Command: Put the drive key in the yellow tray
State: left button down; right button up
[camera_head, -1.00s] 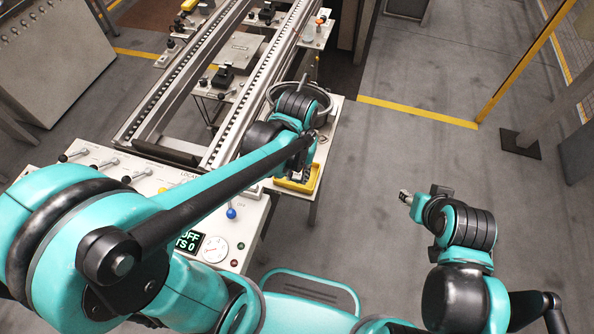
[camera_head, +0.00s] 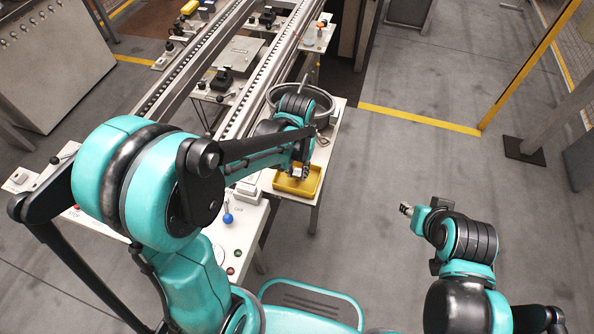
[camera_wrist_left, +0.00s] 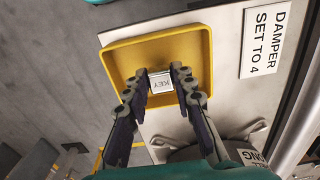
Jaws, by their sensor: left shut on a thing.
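The yellow tray (camera_head: 311,184) lies on a light bench top beyond the control panel. It fills the upper middle of the left wrist view (camera_wrist_left: 190,42). My left gripper (camera_head: 298,171) is over the tray, and its two fingers (camera_wrist_left: 161,76) are shut on the drive key (camera_wrist_left: 162,84), a small pale block marked KEY. The key lies between the fingertips, over the tray's near part in the wrist view. Whether it touches the tray floor cannot be told. My right gripper (camera_head: 405,210) hangs over open floor at the right, too small to read.
A round grey metal pan (camera_head: 322,103) stands on the bench just beyond the tray. A plate reading DAMPER SET TO 4 (camera_wrist_left: 264,40) is beside the tray. A blue-knobbed lever (camera_head: 228,217) rises from the panel. The roller conveyor runs behind; floor at right is clear.

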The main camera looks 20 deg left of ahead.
aim_at(297, 173)
pick_arm(q)
jog(key=shift+f, duration=0.15)
jog(key=c, duration=1.3)
grip_release()
jog(key=shift+o, duration=0.2)
notch_tip(297, 173, up, 11)
jog(key=p, duration=0.5)
jog(key=s+a+r+t, duration=0.4)
jog(key=s+t, duration=0.3)
jog(key=s, duration=0.2)
jog(key=shift+s+a+r, duration=0.35)
jog(key=shift+r, duration=0.15)
